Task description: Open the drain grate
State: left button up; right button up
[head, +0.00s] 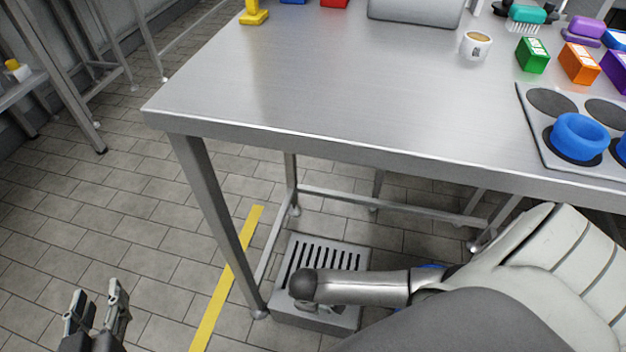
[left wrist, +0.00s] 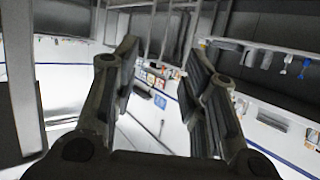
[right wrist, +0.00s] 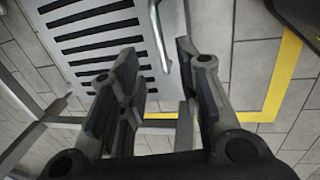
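The drain grate (head: 345,258) is a grey slotted plate set in a low grey box on the floor under the table. It lies flat. In the right wrist view the grate (right wrist: 92,40) fills the upper left, with a shiny metal bar handle (right wrist: 160,38) along its right side. My right gripper (right wrist: 156,55) is open, its fingertips apart on either side of the handle's line; contact is not visible. My right arm covers the grate's front in the head view and mostly hides that gripper. My left gripper (head: 97,292) is open and empty at lower left, far from the grate.
The steel table (head: 300,90) stands above the grate, its leg (head: 215,220) just left of it. A lower rail (head: 390,203) runs behind. A yellow floor stripe (head: 228,280) lies left. A cup (head: 475,45) and stove plate (head: 540,125) are on the table.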

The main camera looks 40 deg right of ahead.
jog(key=f, duration=0.1)
jog(key=f+b, duration=0.2)
jog(key=shift+w+d+f, duration=0.2)
jog(key=shift+d+f, duration=0.05)
jog(key=shift+f, duration=0.15)
jog(key=f, duration=0.1)
jog(key=f+b, duration=0.1)
jog(key=shift+w+d+f, duration=0.2)
jog(key=shift+f, duration=0.15)
pick_arm(q)
notch_tip(320, 180, up, 16)
jog(key=s+d+t+h, duration=0.1)
jog(key=d+t+h, duration=0.1)
jog(key=t, duration=0.7)
jog(key=shift+s+f+t+h, duration=0.15)
jog(key=shift+t+h, duration=0.25)
jog(key=shift+h, duration=0.3)
pick_arm(e)
jog(key=shift+f, duration=0.2)
grip_shut()
